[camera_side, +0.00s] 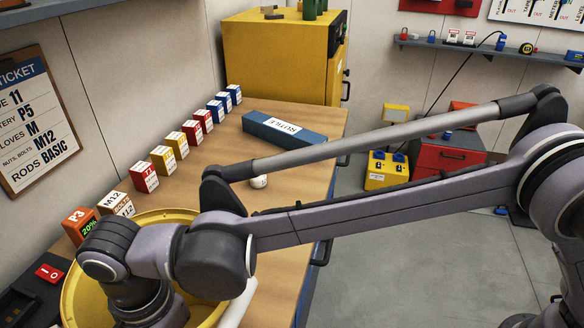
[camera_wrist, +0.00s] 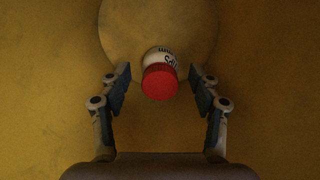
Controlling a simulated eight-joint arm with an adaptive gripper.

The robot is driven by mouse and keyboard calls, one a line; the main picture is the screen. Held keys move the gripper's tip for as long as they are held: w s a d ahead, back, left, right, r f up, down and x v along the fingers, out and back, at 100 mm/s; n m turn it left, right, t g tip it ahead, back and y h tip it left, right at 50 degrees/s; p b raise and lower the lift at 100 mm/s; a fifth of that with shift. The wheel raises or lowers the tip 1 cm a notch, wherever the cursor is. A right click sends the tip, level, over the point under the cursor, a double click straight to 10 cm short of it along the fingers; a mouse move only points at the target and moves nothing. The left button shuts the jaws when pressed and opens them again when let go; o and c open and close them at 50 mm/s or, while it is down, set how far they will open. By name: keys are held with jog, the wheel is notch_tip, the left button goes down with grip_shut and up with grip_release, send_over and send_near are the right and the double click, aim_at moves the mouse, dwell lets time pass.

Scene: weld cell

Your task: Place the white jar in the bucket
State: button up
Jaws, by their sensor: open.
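The white jar (camera_wrist: 161,55) with dark lettering and a red lid shows in the wrist view, its lid toward the camera. It is inside the yellow bucket (camera_wrist: 50,70), against the bucket's inner surface; I cannot tell whether it stands or leans. My gripper (camera_wrist: 160,78) is open, with one finger on each side of the jar and a visible gap on both sides. In the side view the bucket (camera_side: 72,297) is at the lower left, and my wrist reaches down into it. The jar and my fingers are hidden there.
The bucket is on a wooden bench (camera_side: 210,180). Several labelled boxes (camera_side: 162,159) line the wall behind it. A long blue box (camera_side: 284,130) lies farther back, and a small white object (camera_side: 259,181) sits near my arm. A white cylinder (camera_side: 237,303) lies beside the bucket.

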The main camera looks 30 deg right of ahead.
notch_tip(320, 180, up, 11)
jog(key=shift+r, duration=0.2)
dwell(0.5)
